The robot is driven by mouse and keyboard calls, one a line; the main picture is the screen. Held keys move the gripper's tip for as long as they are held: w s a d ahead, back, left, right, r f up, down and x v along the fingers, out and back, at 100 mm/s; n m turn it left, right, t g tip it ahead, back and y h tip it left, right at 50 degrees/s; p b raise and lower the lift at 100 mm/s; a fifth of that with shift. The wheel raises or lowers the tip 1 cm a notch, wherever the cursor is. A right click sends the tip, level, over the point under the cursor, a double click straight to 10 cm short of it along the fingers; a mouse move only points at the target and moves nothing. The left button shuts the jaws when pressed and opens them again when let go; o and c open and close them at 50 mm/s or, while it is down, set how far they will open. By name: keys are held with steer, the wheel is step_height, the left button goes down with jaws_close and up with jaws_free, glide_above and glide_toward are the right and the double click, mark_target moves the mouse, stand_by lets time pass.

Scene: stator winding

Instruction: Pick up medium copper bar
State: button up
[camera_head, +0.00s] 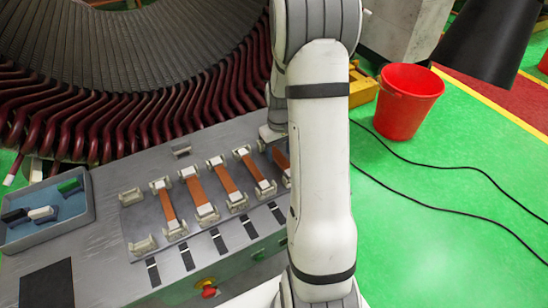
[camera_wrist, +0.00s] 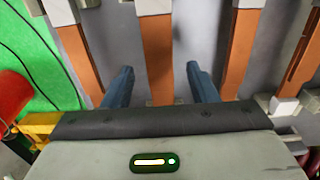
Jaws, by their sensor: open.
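Several copper bars lie in a row on the grey bench, held at their ends by pale holders. In the head view one wide bar (camera_head: 200,193) lies near the left of the row; others (camera_head: 228,184) lie to its right, and my arm partly covers the rightmost bar (camera_head: 281,157). I cannot tell for certain which is the medium one. In the wrist view my gripper (camera_wrist: 160,72) is open and empty, its two blue fingers either side of one copper bar (camera_wrist: 157,55). Whether they reach down around it is unclear. The fingers are hidden in the head view.
Neighbouring bars (camera_wrist: 76,58) and (camera_wrist: 240,55) lie just outside the fingers. A blue-grey tray (camera_head: 90,210) with small blocks sits at the left. The stator coils (camera_head: 130,110) rise behind the bench. A red bucket (camera_head: 407,98) and black cables are on the green floor at right.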

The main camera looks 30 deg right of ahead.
steer(key=shift+f, duration=0.6)
steer(key=shift+c, duration=0.5)
steer(key=shift+r, duration=0.1)
jaws_close()
